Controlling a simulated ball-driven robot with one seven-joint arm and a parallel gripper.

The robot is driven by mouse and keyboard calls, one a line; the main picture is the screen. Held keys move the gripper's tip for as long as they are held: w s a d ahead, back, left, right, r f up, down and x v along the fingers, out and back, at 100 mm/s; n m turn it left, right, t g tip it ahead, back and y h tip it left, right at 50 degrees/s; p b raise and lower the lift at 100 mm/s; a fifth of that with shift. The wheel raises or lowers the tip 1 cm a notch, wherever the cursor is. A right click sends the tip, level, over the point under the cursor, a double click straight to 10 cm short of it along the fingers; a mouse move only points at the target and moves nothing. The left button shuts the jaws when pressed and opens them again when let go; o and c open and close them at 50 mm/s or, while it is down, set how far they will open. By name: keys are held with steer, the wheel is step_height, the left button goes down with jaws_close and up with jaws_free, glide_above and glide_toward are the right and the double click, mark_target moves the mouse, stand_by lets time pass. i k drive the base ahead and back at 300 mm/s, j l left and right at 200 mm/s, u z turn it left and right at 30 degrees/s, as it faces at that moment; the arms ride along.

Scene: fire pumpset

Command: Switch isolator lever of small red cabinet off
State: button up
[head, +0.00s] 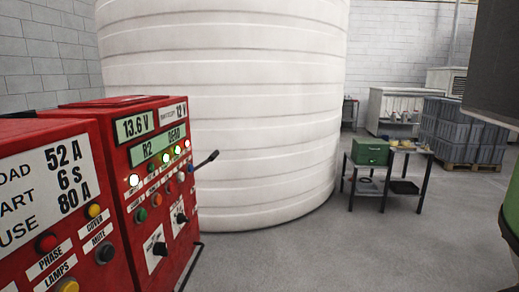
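Two red cabinets stand at the left of the head view. The farther red cabinet (131,204) has lit displays reading 13.6 V, 12 V and R2, lit lamps, coloured buttons and two black rotary switches. A black lever (207,159) with a knob at its end sticks out at this cabinet's right edge, angled up to the right. Its mount is hard to make out. The nearer red cabinet (88,175) has a white plate and coloured buttons and is cut off by the left edge. I cannot tell from any label which cabinet is the small one. My gripper is not in view.
A large white ribbed tank (265,110) stands close behind the cabinets. A dark table (402,150) with a green box (370,151) stands at right. Grey crates (465,130) stand behind it. Grey floor (330,250) is open in the middle. Dark and green shapes cut the right edge.

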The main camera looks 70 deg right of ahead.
mark_target(216, 152)
steer(key=z, duration=1.1)
